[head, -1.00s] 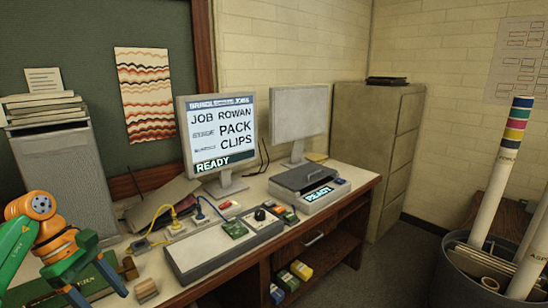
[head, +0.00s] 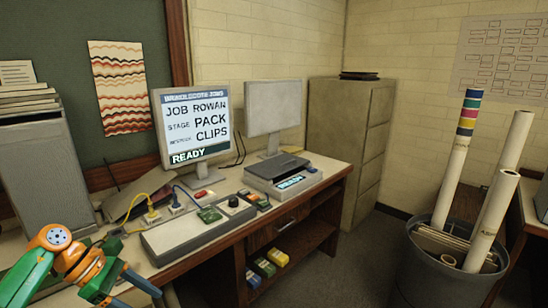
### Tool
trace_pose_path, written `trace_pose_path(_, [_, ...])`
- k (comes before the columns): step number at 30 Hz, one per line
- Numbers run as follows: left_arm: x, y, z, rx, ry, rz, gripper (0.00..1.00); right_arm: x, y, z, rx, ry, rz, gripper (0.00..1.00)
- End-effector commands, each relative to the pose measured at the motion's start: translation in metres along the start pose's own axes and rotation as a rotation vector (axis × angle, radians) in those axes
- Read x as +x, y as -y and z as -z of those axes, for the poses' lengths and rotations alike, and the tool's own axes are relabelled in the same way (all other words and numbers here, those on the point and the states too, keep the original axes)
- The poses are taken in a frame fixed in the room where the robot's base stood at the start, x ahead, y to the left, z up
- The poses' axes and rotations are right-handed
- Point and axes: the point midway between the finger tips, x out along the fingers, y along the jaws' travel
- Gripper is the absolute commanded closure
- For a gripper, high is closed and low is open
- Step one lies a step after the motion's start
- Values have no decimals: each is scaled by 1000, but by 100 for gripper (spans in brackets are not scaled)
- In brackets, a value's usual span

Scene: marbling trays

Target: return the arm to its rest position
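My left arm comes in at the lower left of the head view, and its gripper (head: 138,294) hangs in front of the desk's near left end. Its two blue fingers are spread apart, and nothing shows between them. My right gripper is not in the head view.
The desk (head: 300,207) holds a long grey control box (head: 195,232) and a grey device (head: 283,175) with a "READY" display. A filing cabinet (head: 350,140) stands behind. A bin (head: 410,270) of rolled tubes stands at right. Floor between desk and bin is clear.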

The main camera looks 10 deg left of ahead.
Motion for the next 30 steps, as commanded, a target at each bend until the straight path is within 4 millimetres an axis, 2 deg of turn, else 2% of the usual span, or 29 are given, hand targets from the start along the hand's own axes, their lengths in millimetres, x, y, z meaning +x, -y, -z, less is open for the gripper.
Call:
trace_pose_path(1, [20,-3,-3,-44,51,-3,31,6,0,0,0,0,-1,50])
trace_pose_path(5, [74,-16,-21,-246,241,-28,31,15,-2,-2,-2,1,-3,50])
trace_pose_path(8, [132,-26,-29,-559,459,-35,31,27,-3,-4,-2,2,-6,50])
trace_pose_path(10, [185,-34,-18,-953,659,-39,31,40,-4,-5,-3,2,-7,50])
trace_pose_path(11, [207,-36,-5,-1154,740,-41,31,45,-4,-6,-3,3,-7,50])
trace_pose_path(12, [233,-35,18,-1413,827,-53,31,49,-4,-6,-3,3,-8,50])
trace_pose_path(13, [250,-32,37,-1591,878,-65,31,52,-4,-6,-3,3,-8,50])
trace_pose_path(16, [297,-7,102,-2096,985,-123,31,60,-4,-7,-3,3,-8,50])
trace_pose_path(18, [326,23,147,-2402,1022,-184,31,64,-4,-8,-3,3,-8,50])
trace_pose_path(20, [348,55,182,-2641,1039,-251,31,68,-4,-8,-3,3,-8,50])
trace_pose_path(22, [371,99,220,-2898,1040,-348,31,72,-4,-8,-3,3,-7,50])
trace_pose_path(23, [380,120,234,2890,-998,381,31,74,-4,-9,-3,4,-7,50])
trace_pose_path(24, [391,148,251,2774,-908,413,31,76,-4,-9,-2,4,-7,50])
trace_pose_path(26, [404,193,273,2605,-789,461,31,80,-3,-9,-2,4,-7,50])
trace_pose_path(27, [411,222,285,2500,-720,491,31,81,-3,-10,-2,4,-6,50])
trace_pose_path(30, [422,285,303,2280,-586,556,31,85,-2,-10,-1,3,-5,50])
